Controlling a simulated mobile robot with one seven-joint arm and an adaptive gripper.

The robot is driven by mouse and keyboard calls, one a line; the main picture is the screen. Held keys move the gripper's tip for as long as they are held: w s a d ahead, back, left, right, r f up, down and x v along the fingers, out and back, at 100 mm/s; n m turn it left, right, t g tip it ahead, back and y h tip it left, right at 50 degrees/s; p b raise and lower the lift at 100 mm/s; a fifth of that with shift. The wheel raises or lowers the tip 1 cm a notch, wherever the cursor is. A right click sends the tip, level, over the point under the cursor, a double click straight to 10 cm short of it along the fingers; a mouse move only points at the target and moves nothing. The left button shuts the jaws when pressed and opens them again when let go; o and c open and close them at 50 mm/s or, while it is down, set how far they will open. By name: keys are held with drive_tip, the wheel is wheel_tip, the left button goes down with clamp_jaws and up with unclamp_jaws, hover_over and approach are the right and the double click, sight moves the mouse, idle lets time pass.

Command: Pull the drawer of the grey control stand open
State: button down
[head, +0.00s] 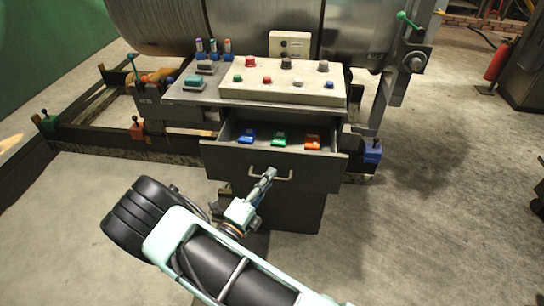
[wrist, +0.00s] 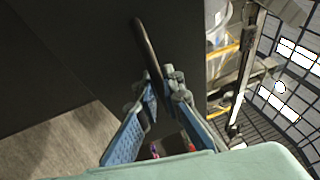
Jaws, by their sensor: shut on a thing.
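The grey control stand (head: 272,208) stands in the middle of the head view. Its drawer (head: 240,167) is pulled out toward me, and its inside shows. A blue, a green (head: 279,139) and an orange-red item lie in it. The drawer's handle (head: 291,180) is a metal bar on the front panel. My gripper (head: 267,177) is at the left part of this handle. In the wrist view the handle (wrist: 148,47) runs between the blue fingers of my gripper (wrist: 160,92), which are shut on it. The fingers hide part of the bar.
A sloped panel with coloured buttons (head: 310,88) sits on top of the stand, above the drawer. A large metal cylinder (head: 350,30) lies behind it. A red extinguisher (head: 497,60) stands at the far right. The concrete floor (head: 430,220) on the right is clear.

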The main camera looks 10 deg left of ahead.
drive_tip(key=shift+s+a+p, duration=0.15)
drive_tip(key=shift+s+p, duration=0.2)
drive_tip(key=shift+s, duration=2.1)
drive_tip(key=c, duration=2.3)
unclamp_jaws()
drive_tip(key=shift+c, duration=0.2)
drive_tip(key=v, duration=1.2)
